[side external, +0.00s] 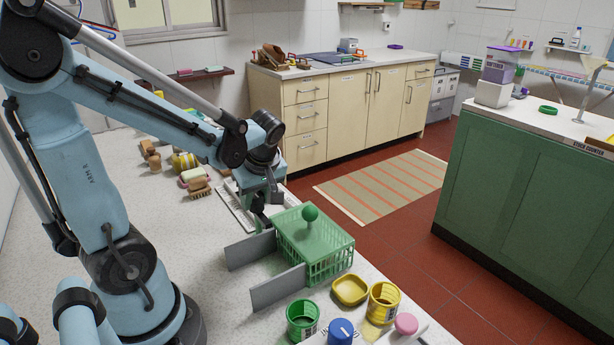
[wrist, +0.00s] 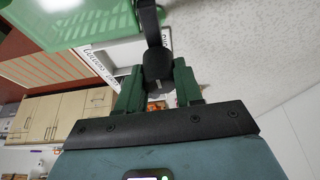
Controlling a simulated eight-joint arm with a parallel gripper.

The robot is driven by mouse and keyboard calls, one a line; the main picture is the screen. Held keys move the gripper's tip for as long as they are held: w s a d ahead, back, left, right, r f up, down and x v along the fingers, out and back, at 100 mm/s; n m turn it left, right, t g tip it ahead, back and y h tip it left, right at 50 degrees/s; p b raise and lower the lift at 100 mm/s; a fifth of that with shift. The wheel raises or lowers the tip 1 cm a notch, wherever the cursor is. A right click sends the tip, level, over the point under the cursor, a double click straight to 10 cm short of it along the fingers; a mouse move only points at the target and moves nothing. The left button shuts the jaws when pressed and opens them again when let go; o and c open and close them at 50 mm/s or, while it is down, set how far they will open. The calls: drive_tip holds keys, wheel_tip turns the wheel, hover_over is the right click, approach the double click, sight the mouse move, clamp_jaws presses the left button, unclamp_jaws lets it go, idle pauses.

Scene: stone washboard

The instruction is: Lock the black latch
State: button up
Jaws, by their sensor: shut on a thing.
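My gripper (side external: 262,197) is at the left side of the green basket (side external: 318,262). In the wrist view its two dark green fingers (wrist: 158,78) are shut on the black latch (wrist: 156,62), one on each side of its thick end. A black bar runs from that end up past the edge of the green basket (wrist: 70,22). In the side view the black latch (side external: 262,221) is a small dark piece under my gripper, partly hidden by it. The basket has a green lid with a round green knob (side external: 310,213).
A green pot (side external: 302,318), a yellow dish (side external: 350,290) and a yellow pot (side external: 383,302) stand near the front edge. Brushes and soap (side external: 195,180) lie behind my gripper. The counter at left front is clear.

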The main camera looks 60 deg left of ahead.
sight(269, 223)
drive_tip(key=o, duration=1)
drive_tip(key=shift+o, duration=0.2)
drive_tip(key=shift+r, duration=0.1)
drive_tip(key=v, duration=1.2)
drive_tip(key=shift+d, duration=0.15)
drive_tip(key=d+f+m+t+h, duration=0.1)
drive_tip(key=d+m+t, duration=0.1)
drive_tip(key=m, duration=0.3)
drive_tip(key=w+d+f+m+t+h, duration=0.1)
drive_tip(key=d+f+m+t, duration=0.1)
drive_tip(key=d+m, duration=0.2)
drive_tip(key=w+d+f+m+t+h, duration=0.1)
drive_tip(key=d+m, duration=0.3)
drive_tip(key=m, duration=0.4)
drive_tip(key=shift+w+f+t+h, duration=0.2)
drive_tip(key=shift+f+t+h, duration=0.3)
drive_tip(key=shift+f+t, duration=0.3)
drive_tip(key=shift+d+m, duration=0.25)
drive_tip(key=shift+m, duration=0.35)
